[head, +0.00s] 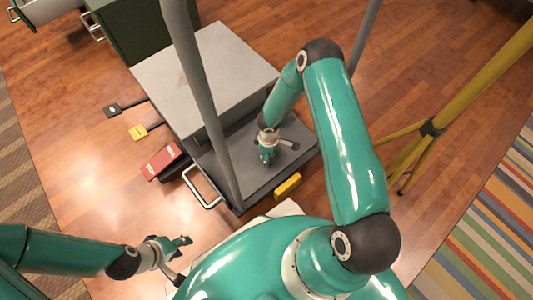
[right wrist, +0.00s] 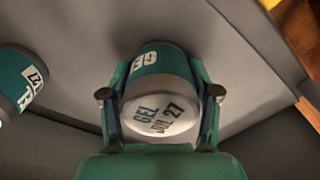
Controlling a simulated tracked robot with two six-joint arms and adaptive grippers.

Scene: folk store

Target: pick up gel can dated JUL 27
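The gel can (right wrist: 160,105) shows in the right wrist view with its pale end toward the camera, printed "GEL JUL 27", and a teal band behind. My right gripper (right wrist: 161,98) has one finger on each side of it, and both appear to touch its sides. In the head view my right gripper (head: 267,157) is low over the dark platform of a grey cart, and the can is mostly hidden there. My left gripper (head: 182,258) is open and empty at lower left, away from the cart.
A second teal-banded can (right wrist: 18,82), its label partly reading "27", lies left in the right wrist view. The cart's raised grey top (head: 205,75) and upright poles stand close by. A red box (head: 162,160) and a yellow tripod (head: 433,127) flank the cart.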

